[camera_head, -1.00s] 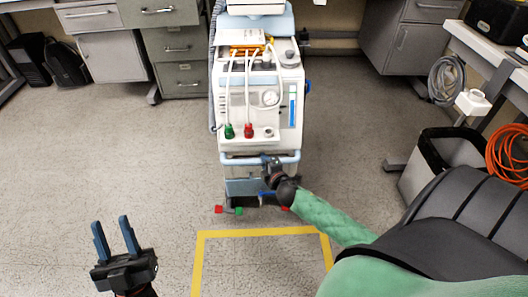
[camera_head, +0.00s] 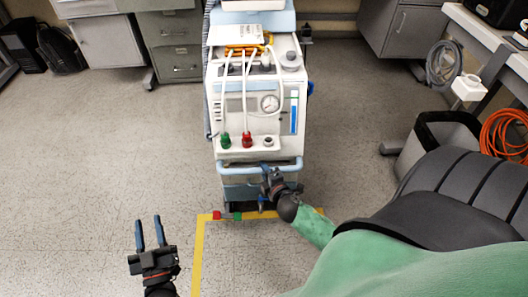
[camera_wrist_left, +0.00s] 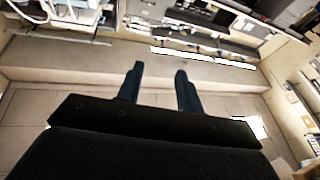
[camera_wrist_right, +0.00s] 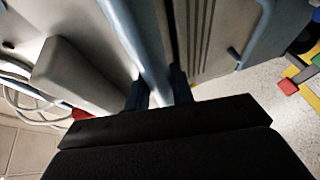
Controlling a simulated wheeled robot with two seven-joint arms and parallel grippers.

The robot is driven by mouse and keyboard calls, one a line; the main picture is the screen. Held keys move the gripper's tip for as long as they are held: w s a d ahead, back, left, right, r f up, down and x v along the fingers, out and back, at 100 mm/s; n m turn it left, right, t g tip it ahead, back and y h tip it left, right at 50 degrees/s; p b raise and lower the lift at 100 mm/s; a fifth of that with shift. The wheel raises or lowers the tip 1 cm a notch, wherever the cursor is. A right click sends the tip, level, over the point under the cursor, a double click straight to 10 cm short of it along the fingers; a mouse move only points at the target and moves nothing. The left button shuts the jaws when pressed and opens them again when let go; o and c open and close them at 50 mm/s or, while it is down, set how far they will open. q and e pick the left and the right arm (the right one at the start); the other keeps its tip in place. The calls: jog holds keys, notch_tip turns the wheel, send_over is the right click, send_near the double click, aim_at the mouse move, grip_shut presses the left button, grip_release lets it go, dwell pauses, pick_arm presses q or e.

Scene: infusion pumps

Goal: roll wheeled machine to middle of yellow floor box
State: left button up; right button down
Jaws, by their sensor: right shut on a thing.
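The wheeled machine (camera_head: 255,120) is a white and light-blue medical cart with a gauge, tubes and a blue front handle bar (camera_head: 235,168). Its front feet, with red and green tips, are over the far line of the yellow floor box (camera_head: 197,255). My right gripper (camera_head: 270,172) is shut on the handle bar, and the bar (camera_wrist_right: 150,50) runs between its fingers in the right wrist view. My left gripper (camera_head: 151,233) is open and empty, left of the yellow box. Its spread fingers (camera_wrist_left: 160,85) also show in the left wrist view. My right arm hides the box's right side.
A dark bin (camera_head: 440,135), a grey cable (camera_head: 443,62) and an orange hose (camera_head: 506,132) are at the right by a white bench. Grey cabinets (camera_head: 168,45) and a black bag (camera_head: 62,52) stand at the back left. The floor on the left is clear.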

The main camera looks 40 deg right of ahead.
jog(key=c, duration=1.2)
grip_release()
jog(key=shift+s+a+r, duration=0.1)
jog(key=shift+s, duration=0.4)
pick_arm(q)
jog(key=shift+d+f+g, duration=0.15)
jog(key=shift+f+g, duration=0.45)
jog(key=shift+f, duration=1.15)
pick_arm(e)
jog(key=v, duration=0.6)
jog(key=shift+s, duration=0.4)
jog(key=shift+c, duration=0.2)
